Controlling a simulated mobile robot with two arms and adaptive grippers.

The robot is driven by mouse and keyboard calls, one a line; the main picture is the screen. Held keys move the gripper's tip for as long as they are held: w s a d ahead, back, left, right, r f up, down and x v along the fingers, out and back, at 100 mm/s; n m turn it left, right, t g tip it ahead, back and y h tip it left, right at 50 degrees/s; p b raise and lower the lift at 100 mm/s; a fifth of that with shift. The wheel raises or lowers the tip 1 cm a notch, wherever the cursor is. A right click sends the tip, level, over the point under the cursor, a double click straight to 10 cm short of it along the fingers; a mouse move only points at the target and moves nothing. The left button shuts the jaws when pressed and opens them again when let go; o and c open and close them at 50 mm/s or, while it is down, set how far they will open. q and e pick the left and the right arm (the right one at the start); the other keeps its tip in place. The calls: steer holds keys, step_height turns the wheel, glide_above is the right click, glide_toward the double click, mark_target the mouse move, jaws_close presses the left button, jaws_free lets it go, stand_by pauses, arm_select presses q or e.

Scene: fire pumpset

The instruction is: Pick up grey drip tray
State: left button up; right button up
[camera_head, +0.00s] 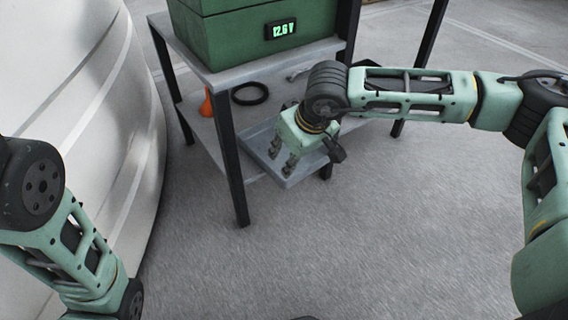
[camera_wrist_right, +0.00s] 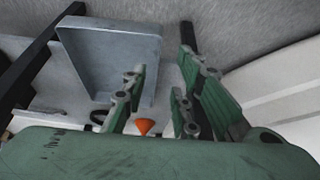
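The grey drip tray (camera_head: 259,141) is a shallow, square-cornered tray on the lower shelf of a metal stand, at the shelf's front edge. It also shows in the right wrist view (camera_wrist_right: 108,60). My right gripper (camera_head: 281,162) hangs over the tray in the head view and hides part of it. In the wrist view the right gripper's fingers (camera_wrist_right: 163,78) are spread apart with nothing held, and one tray wall appears between them. I cannot tell whether they touch it. Only links of my left arm show; its gripper is out of frame.
A green box (camera_head: 240,38) with a lit display stands on the stand's top shelf (camera_head: 225,76). A black ring (camera_head: 250,94) and an orange cone-shaped item (camera_head: 206,104) are on the lower shelf. Dark legs (camera_head: 230,150) flank it. A white tank (camera_head: 95,110) is left; floor in front is clear.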

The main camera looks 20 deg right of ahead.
steer(key=shift+s+d+r, duration=0.1)
steer(key=shift+s+r, duration=0.15)
steer(key=shift+r, duration=0.35)
